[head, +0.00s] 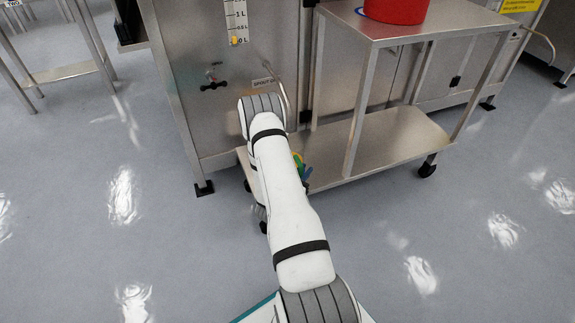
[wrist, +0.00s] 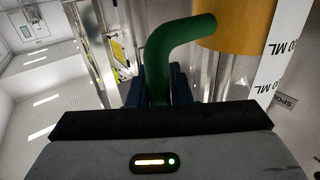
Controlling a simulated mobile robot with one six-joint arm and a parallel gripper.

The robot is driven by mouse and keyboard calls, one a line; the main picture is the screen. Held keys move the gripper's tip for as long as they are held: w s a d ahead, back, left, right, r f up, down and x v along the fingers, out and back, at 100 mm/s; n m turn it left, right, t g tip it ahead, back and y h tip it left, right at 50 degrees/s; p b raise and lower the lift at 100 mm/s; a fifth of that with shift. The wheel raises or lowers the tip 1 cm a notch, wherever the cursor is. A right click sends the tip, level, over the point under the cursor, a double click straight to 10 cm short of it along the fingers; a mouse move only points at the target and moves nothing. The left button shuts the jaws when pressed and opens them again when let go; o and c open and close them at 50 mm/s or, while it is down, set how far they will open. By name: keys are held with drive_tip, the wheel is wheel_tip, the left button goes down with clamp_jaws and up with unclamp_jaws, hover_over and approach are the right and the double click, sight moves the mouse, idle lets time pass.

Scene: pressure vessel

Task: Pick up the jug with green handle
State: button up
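In the wrist view a bent green handle (wrist: 165,60) rises from my gripper's front edge and curves right to a yellow-orange cylindrical body (wrist: 240,28). It appears to be the jug's handle and body. My gripper's dark blue fingers (wrist: 158,88) show on either side of the handle's lower part. I see no clear gap between them and the handle, but cannot tell whether they press on it.
The metal cart (head: 385,138) has a bare lower shelf to the right and a red container (head: 396,8) on top. The steel vessel (head: 205,118) with a level scale (head: 237,20) and a black-handled valve (head: 213,85) stands behind. The floor at left and front is open.

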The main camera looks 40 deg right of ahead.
clamp_jaws()
